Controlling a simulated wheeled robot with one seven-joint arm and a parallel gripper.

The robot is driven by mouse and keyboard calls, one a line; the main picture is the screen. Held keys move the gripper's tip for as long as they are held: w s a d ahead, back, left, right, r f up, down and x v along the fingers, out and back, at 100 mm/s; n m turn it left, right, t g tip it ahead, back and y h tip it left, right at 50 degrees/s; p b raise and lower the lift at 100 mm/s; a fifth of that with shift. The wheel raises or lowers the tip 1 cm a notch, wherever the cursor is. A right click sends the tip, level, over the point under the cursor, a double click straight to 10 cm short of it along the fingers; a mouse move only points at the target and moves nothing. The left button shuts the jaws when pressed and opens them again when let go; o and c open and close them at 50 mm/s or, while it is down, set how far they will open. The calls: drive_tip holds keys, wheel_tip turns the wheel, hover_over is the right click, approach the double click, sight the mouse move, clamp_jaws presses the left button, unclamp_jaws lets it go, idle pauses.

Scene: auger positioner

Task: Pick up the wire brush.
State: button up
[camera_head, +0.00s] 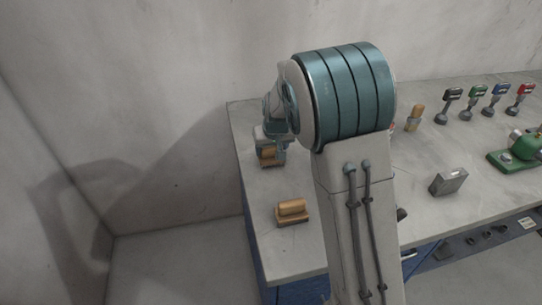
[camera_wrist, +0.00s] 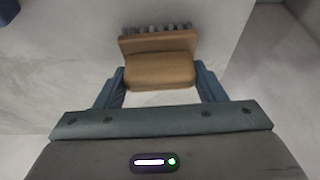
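The wire brush (camera_wrist: 158,70) has a wooden handle on a wooden block, with a row of dark bristles along its far edge in the wrist view. My arm hides part of the gripper there.
A grey metal block (camera_head: 448,181), a green machine (camera_head: 520,150) and several coloured-top tools stand to the right. A wall is close beyond the table's left edge.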

drive_tip(key=shift+c, duration=0.9)
drive_tip(key=shift+r, duration=0.1)
drive_tip(key=shift+r, duration=0.55)
wheel_tip(320, 180, up, 3)
drive_tip(key=shift+w+f, duration=0.1)
drive_tip(key=w+d+r, duration=0.2)
drive_tip(key=d+r, duration=0.1)
drive_tip(key=d, duration=0.2)
drive_tip(key=w+d+r+b, duration=0.1)
drive_tip(key=w+d+r, duration=0.2)
drive_tip(key=d+r, duration=0.1)
drive_tip(key=shift+d+b, duration=0.3)
drive_tip(key=shift+d, duration=0.5)
drive_tip(key=o, duration=0.6)
drive_tip(key=c, duration=0.3)
